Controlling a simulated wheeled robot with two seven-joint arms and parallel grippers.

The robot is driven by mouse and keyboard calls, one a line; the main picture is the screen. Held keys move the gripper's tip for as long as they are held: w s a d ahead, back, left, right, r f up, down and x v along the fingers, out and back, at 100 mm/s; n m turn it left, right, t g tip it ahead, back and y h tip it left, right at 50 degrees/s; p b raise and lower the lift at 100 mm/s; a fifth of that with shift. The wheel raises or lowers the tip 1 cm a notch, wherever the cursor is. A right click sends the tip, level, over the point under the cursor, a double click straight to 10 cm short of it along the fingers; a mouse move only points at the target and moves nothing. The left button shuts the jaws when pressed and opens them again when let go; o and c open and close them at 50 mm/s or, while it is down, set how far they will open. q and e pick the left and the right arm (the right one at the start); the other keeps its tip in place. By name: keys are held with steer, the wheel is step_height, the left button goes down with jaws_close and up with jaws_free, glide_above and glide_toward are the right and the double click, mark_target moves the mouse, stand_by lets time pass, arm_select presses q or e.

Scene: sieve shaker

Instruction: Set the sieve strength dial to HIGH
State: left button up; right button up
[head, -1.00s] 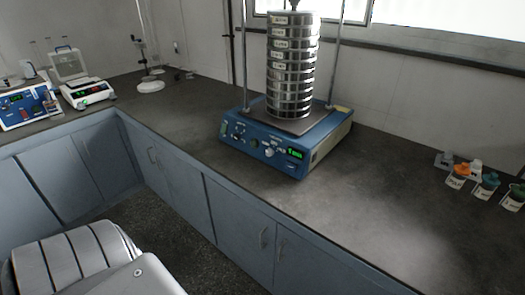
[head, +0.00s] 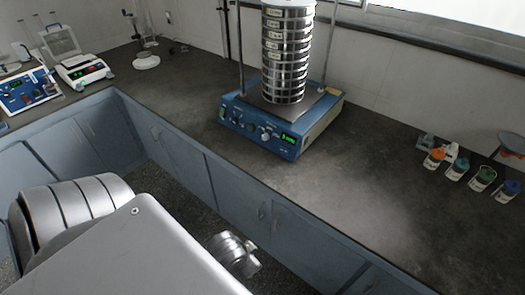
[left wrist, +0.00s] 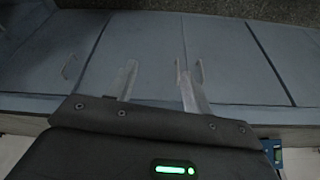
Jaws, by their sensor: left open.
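The sieve shaker has a blue base (head: 314,131) on the dark counter, with a tall stack of metal sieves (head: 287,55) on it. Its front panel carries small knobs (head: 265,135) and a lit green display (head: 288,139). The dial labels and settings are too small to read. My left arm comes in from the lower left of the head view, in front of the cabinets and apart from the shaker. In the left wrist view my left gripper (left wrist: 160,80) is open and empty, with cabinet fronts beyond its fingers. My right gripper is not in view.
The dark counter (head: 350,190) is clear right of the shaker. Several small bottles with coloured caps (head: 455,169) stand at its right. A balance (head: 83,72) and a blue instrument (head: 28,92) stand at the left. Blue-grey cabinets (head: 180,145) line the counter front.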

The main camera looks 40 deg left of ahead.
arm_select(q)
steer(key=w+r+t, duration=0.2)
steer(key=w+r, duration=0.1)
steer(key=w, duration=0.2)
steer(key=n+t, duration=0.1)
steer(key=t, duration=0.6)
glide_toward(264, 138)
steer(key=p+x, duration=0.1)
steer(key=x, duration=0.6)
steer(key=shift+r, duration=0.1)
steer(key=shift+x, duration=0.95)
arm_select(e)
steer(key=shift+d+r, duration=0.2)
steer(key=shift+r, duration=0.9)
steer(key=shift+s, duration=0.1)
arm_select(q)
steer(key=c, duration=1)
steer(key=shift+o, duration=0.2)
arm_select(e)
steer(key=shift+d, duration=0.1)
